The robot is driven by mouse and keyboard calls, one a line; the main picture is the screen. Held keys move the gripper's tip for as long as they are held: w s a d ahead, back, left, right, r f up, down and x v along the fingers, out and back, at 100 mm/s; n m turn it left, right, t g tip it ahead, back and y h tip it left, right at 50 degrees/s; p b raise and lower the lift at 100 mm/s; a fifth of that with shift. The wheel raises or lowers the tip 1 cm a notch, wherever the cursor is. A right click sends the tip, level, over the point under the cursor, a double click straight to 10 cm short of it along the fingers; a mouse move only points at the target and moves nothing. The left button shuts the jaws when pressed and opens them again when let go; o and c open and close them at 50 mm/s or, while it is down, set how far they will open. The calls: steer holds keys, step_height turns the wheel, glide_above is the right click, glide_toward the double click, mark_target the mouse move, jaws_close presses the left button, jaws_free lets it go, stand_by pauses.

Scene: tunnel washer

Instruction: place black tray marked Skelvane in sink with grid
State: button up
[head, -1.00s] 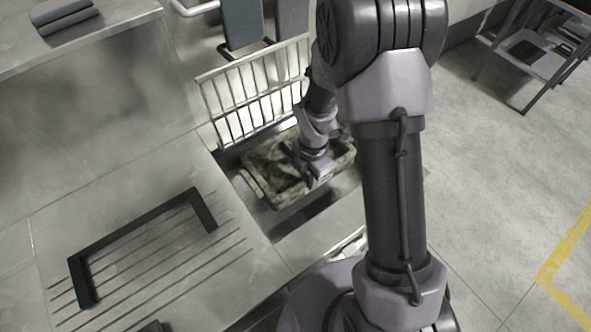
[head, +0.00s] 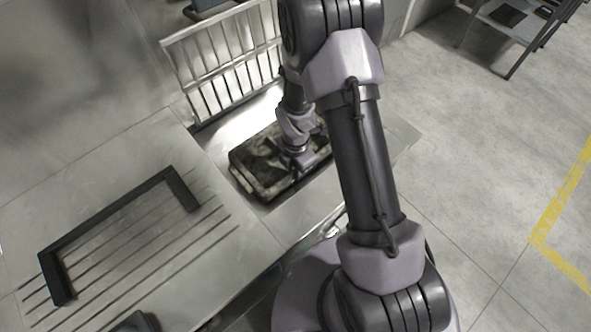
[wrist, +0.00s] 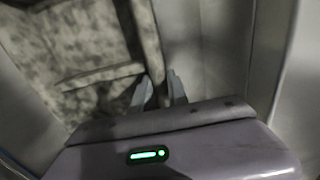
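The dark, mottled tray (head: 262,172) is at the recessed sink (head: 240,108) below the upright wire grid (head: 225,70). I cannot tell whether it rests on the sink floor, and no marking is readable. My gripper (head: 304,166) points down at the tray's right part in the head view. In the wrist view my gripper (wrist: 160,92) has its two fingers a little apart, one on each side of the tray's edge, and appears closed on it. The tray (wrist: 85,45) fills the left there, with its mottled inside showing. The finger contact is dark and blurred.
A black angular frame (head: 110,218) lies on the grooved drainboard (head: 150,250) left of the sink. A metal shelf (head: 500,30) stands at the far right. The floor (head: 450,150) between is clear, with yellow tape (head: 560,200).

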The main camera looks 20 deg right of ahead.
steer(key=o, duration=0.4)
steer(key=shift+r, duration=0.15)
step_height(320, 180, up, 29)
steer(key=s+a+m+t+p, duration=0.1)
steer(key=s+m+t+p, duration=0.15)
steer(key=m+p, duration=0.6)
steer(key=s+a+r+m+t+b, duration=0.1)
steer(key=s+r+m, duration=0.3)
steer(key=m, duration=0.2)
steer(key=s+a+r+m+t+y, duration=0.1)
steer(key=s+r+m, duration=0.3)
steer(key=s+m, duration=0.1)
steer(key=s+a+r+m+t+y+b, duration=0.1)
steer(key=s+r+m, duration=0.4)
steer(key=m, duration=0.2)
steer(key=shift+a+m+b, duration=0.15)
steer(key=shift+m+b, duration=0.1)
steer(key=shift+b, duration=0.05)
